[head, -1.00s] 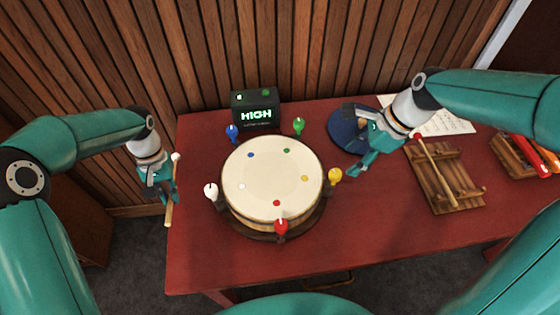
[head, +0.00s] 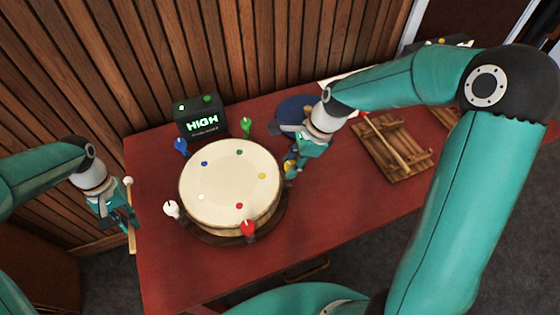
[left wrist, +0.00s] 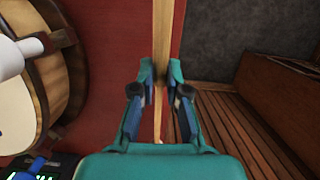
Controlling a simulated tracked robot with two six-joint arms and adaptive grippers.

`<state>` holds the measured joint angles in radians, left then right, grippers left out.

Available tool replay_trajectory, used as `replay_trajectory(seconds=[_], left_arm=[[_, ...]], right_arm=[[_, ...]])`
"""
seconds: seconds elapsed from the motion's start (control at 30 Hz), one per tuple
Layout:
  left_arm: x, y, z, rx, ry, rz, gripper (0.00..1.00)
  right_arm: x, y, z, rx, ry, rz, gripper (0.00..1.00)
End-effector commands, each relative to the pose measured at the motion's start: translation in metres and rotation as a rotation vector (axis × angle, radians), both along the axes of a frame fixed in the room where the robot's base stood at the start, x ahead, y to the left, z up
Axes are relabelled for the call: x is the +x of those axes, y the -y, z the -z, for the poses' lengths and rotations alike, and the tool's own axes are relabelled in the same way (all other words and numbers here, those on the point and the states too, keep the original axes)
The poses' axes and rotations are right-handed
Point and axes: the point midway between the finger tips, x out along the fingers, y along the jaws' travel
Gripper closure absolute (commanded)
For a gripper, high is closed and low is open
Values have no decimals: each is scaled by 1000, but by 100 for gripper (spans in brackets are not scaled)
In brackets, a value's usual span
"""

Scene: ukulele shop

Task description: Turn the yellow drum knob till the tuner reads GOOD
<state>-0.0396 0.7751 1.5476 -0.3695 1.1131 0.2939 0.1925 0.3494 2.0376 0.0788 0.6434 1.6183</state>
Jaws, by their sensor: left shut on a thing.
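The round drum (head: 230,185) stands on the red table with coloured knobs around its rim. The yellow knob (head: 290,170) is at its right side, mostly hidden by my right gripper (head: 293,163), whose fingers are at it. I cannot tell whether they are closed on it. The black tuner (head: 201,120) behind the drum reads HIGH in green. My left gripper (head: 127,217) is shut on a drumstick (head: 130,225) with a pale tip, left of the table edge. The left wrist view also shows the stick (left wrist: 160,40) between the fingers.
Blue (head: 181,147), green (head: 246,127), white (head: 172,209) and red (head: 248,229) knobs ring the drum. A dark blue round pad (head: 290,108) lies behind my right gripper. A wooden rack (head: 395,160) holding another stick is at right. The table's front right is clear.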

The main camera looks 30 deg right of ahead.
Motion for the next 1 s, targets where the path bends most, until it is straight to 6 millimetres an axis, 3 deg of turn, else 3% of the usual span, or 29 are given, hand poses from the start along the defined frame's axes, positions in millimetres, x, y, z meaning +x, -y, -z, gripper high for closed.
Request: replay_trajectory(seconds=[0.03,0.17,0.57,1.0], left_arm=[[0,0,0,0,0,0,100],[0,0,0,0,0,0,100],[0,0,-4,0,0,0,100],[0,-1,-13,0,0,-1,100]], right_arm=[[0,0,0,-1,2,1,81],[1,0,0,-1,3,1,100],[2,1,-1,-1,3,-79,100],[4,1,-2,-2,5,-369,100]])
